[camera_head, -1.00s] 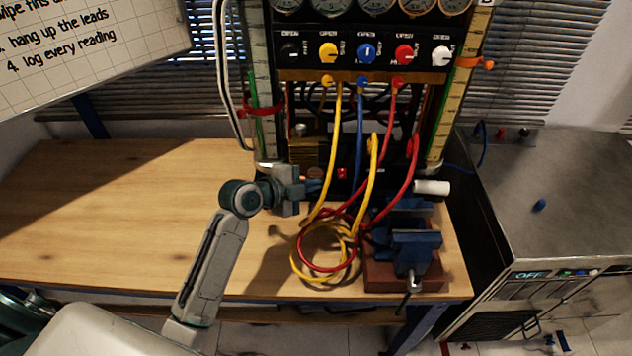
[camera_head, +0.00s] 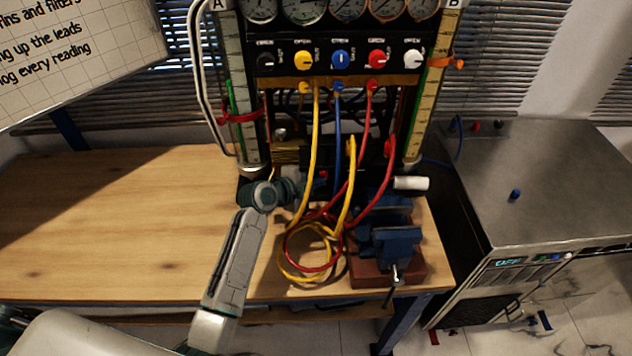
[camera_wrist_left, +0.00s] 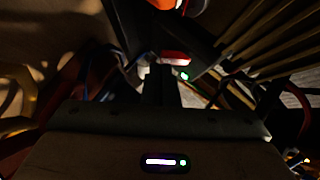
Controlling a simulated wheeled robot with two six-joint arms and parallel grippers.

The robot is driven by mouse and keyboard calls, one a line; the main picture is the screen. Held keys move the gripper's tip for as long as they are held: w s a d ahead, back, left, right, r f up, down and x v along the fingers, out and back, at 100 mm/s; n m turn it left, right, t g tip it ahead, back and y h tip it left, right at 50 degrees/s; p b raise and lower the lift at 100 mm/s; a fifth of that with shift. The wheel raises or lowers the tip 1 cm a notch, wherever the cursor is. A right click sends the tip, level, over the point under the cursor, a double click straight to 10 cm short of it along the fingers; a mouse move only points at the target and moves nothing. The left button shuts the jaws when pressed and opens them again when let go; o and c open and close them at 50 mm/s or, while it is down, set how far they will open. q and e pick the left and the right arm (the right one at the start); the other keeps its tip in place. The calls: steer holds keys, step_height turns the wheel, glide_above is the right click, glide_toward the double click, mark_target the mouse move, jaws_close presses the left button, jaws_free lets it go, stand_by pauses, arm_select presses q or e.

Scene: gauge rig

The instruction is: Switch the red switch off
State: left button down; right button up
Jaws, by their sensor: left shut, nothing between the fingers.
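The red switch (camera_head: 323,174) is a small red spot low on the dark rig panel, partly hidden behind my left gripper and the leads. In the left wrist view it is a red piece (camera_wrist_left: 175,58) just beyond the fingertips, with a small green light beside it. My left gripper (camera_head: 306,186) is shut and empty, low in front of the panel. In the left wrist view its dark fingers (camera_wrist_left: 160,76) point at the switch; I cannot tell whether they touch it. The switch's position is too dark to read. My right gripper is not in view.
Yellow, blue and red leads (camera_head: 316,140) hang from the panel and coil on the bench beside my left gripper. A blue vise (camera_head: 388,243) stands to the right. The left half of the wooden bench (camera_head: 100,220) is clear. A metal cabinet (camera_head: 560,190) stands at the right.

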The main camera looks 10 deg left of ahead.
arm_select(q)
steer(key=shift+w+a+f+t+b, duration=0.1)
steer(key=shift+w+f+t+b, duration=0.15)
steer(key=shift+b, duration=1)
steer(key=shift+r, duration=0.15)
steer(key=shift+r+p, duration=0.35)
steer(key=shift+r, duration=0.35)
steer(key=shift+s+a+r+b, duration=0.1)
steer(key=shift+s+a+b, duration=0.25)
steer(key=shift+s, duration=0.15)
steer(key=b+v, duration=0.2)
steer(key=v, duration=0.7)
steer(key=shift+s+r+b, duration=0.25)
steer(key=shift+s+b, duration=0.05)
